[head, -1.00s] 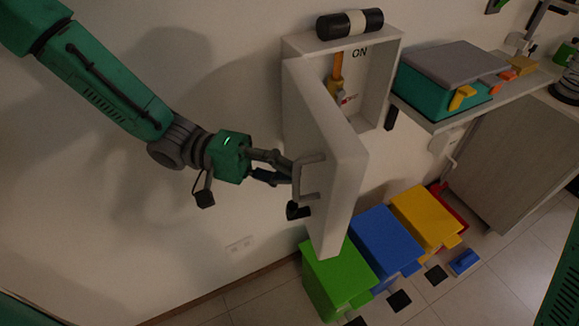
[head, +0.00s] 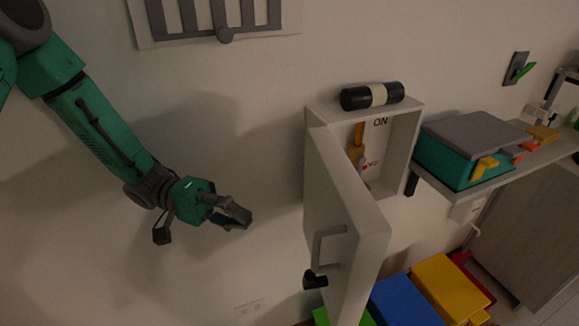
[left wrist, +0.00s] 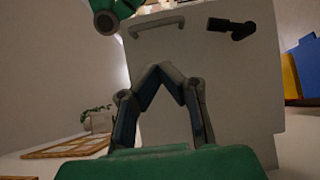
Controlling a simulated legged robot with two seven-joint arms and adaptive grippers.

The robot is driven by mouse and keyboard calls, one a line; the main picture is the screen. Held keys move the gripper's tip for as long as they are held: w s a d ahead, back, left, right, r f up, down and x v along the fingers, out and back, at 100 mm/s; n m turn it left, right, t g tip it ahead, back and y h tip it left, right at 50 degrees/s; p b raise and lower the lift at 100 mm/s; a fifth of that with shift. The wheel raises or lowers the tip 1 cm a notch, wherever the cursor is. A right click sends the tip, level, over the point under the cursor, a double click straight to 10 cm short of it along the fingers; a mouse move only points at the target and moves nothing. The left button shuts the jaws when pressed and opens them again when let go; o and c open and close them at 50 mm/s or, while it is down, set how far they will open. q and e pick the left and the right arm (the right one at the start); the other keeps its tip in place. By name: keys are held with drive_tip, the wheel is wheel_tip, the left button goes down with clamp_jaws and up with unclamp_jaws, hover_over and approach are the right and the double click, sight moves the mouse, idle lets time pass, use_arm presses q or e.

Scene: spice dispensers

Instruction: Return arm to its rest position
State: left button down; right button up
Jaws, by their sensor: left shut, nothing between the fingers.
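My left gripper (head: 238,218) is shut and empty in the head view, in front of the bare wall. It is to the left of the white switch box and apart from it. In the left wrist view its fingertips (left wrist: 160,68) meet in front of the white door. The box door (head: 345,220) stands open, swung toward me, with a grey handle (head: 330,246) and a black latch (head: 314,281); the handle also shows in the left wrist view (left wrist: 157,26). Inside the box (head: 400,150) an orange lever (head: 358,136) points up near the word ON. My right gripper is not in view.
A teal box with a grey lid (head: 470,145) sits on the shelf at the right. Blue (head: 402,302) and yellow (head: 448,288) bins stand below the switch box. A slotted panel (head: 215,20) hangs on the wall above. The wall around my left gripper is clear.

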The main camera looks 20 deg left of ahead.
use_arm(q)
drive_tip(key=w+d+f+n+t+y+b, duration=0.1)
drive_tip(key=d+f+t+y+b, duration=0.2)
drive_tip(key=f, duration=0.9)
drive_tip(key=w+d+f+n+t+y+b, duration=0.15)
drive_tip(key=f+t+y+b, duration=0.3)
drive_tip(key=f, duration=0.75)
drive_tip(key=s+a+f+m+g+y+b, duration=0.1)
drive_tip(key=s+a+f+g+y+b, duration=0.2)
drive_tip(key=s+f, duration=0.5)
drive_tip(key=s+a+f+m+g+y+b, duration=0.2)
drive_tip(key=s+a+f+y, duration=0.4)
drive_tip(key=s+f, duration=0.3)
drive_tip(key=s+g+y+b, duration=0.1)
drive_tip(key=s, duration=0.1)
drive_tip(key=shift+s, duration=0.4)
drive_tip(key=shift+g+y, duration=0.25)
drive_tip(key=shift+w, duration=0.15)
drive_tip(key=shift+f, duration=0.1)
